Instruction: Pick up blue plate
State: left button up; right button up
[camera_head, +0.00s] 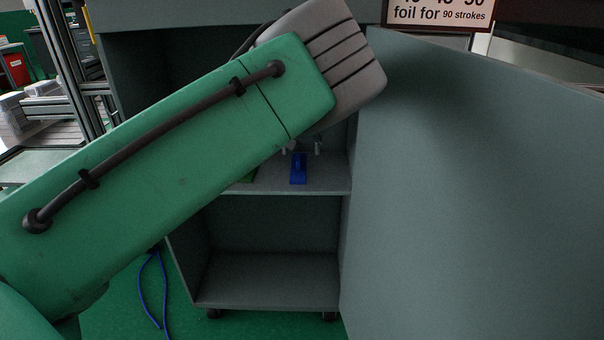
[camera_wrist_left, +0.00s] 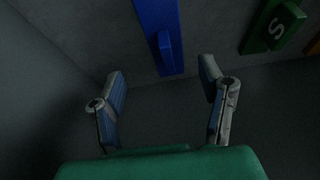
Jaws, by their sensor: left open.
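The blue plate (camera_head: 299,170) lies on the middle shelf of the open grey cabinet, near the shelf's front. It has a small raised handle. In the left wrist view the blue plate (camera_wrist_left: 160,38) runs down from the top edge, and its near end lies just beyond and between the fingertips. My left gripper (camera_wrist_left: 161,80) is open and empty, with one finger on each side of the plate's line, apart from it. In the head view the fingertips (camera_head: 303,147) show just beyond the plate, and my left arm hides the rest of the gripper. My right gripper is not in view.
A green plate (camera_wrist_left: 272,27) with a letter lies right of the blue one in the wrist view; a sliver of it (camera_head: 248,178) shows in the head view. The open cabinet door (camera_head: 480,190) blocks the right side. The lower shelf (camera_head: 268,280) is empty.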

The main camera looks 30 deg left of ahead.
aim_at(298, 158)
pick_arm(q)
jog(key=a+f, duration=0.2)
jog(key=shift+w+f+b, duration=0.3)
jog(key=shift+f+b, duration=0.1)
jog(key=x, duration=0.1)
jog(key=b+x, duration=0.1)
jog(key=x, duration=0.1)
jog(key=shift+w+d+f+b, duration=0.1)
jog(key=shift+d+f+b, duration=0.1)
jog(key=shift+d+b, duration=0.15)
jog(key=shift+w+d+f, duration=0.1)
jog(key=shift+w+d, duration=0.05)
jog(key=shift+d, duration=0.05)
jog(key=shift+a, duration=0.25)
jog(key=shift+c, duration=0.5)
jog(key=shift+a+f, duration=0.15)
jog(key=shift+a, duration=0.05)
jog(key=c, duration=1.2)
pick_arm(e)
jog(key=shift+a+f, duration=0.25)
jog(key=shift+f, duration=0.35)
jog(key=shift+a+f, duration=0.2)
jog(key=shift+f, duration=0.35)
